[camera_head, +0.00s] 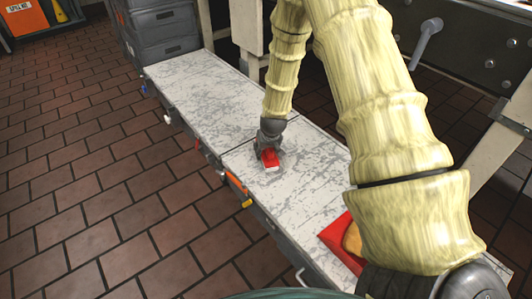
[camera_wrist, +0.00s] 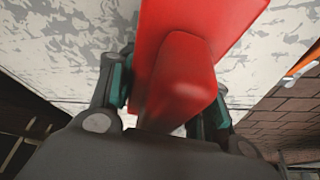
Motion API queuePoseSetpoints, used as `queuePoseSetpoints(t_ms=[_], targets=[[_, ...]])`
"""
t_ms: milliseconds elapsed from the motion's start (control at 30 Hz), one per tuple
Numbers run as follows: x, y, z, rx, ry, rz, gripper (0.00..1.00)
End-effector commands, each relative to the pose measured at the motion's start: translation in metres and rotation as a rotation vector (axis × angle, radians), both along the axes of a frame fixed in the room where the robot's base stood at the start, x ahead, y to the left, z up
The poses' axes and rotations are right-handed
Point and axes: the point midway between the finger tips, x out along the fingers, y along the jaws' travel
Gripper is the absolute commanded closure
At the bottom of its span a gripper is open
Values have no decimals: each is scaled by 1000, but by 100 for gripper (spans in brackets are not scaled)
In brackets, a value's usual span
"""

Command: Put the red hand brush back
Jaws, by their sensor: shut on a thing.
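The red hand brush (camera_head: 269,158) is in my gripper (camera_head: 270,147), over the pale scuffed bench top, near the seam between its two sections. In the wrist view the red brush (camera_wrist: 180,80) fills the middle, between the two fingers of my gripper (camera_wrist: 165,90). The gripper is shut on it. A pale part shows at the brush's lower end in the head view. I cannot tell whether the brush touches the bench top. Its far end is cut off in the wrist view.
The long bench (camera_head: 195,85) has free room to the left of the gripper. A red tray (camera_head: 338,238) with a tan item stands at the right, partly behind my arm. Orange and other handles (camera_head: 236,183) hang along the bench's front edge. Grey crates (camera_head: 163,32) stand behind its left end.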

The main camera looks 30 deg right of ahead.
Motion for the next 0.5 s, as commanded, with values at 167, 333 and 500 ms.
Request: queuePoseSetpoints(t_ms=[167,333,500], targets=[[1,0,1,-1,-2,0,82],[1,0,-1,-1,-1,1,82],[1,0,-1,-1,-1,1,31]])
